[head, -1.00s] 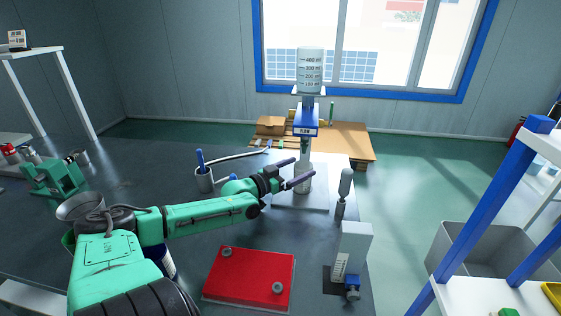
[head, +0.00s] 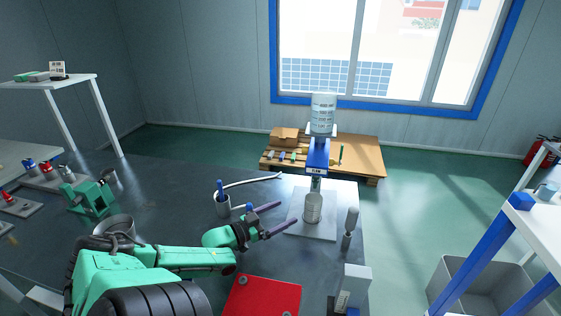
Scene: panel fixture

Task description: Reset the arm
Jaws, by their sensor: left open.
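My left arm comes in from the lower left in the head view, green with black joints. My left gripper (head: 275,219) is open and empty above the dark table, with its two dark fingers apart and pointing right. The fingertips are left of a clear bottle (head: 312,208) that stands under the blue dispenser (head: 318,155), with a visible gap between. A clear graduated container (head: 323,113) sits on top of the dispenser. My right gripper is not in view.
A red panel (head: 262,298) lies on the dark table (head: 165,195) near the front, below my arm. A grey cup with a blue item (head: 223,205) stands behind the gripper. A white box (head: 355,287) and a grey-handled tool (head: 351,222) stand at the right edge. A grey bin (head: 470,285) is on the floor.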

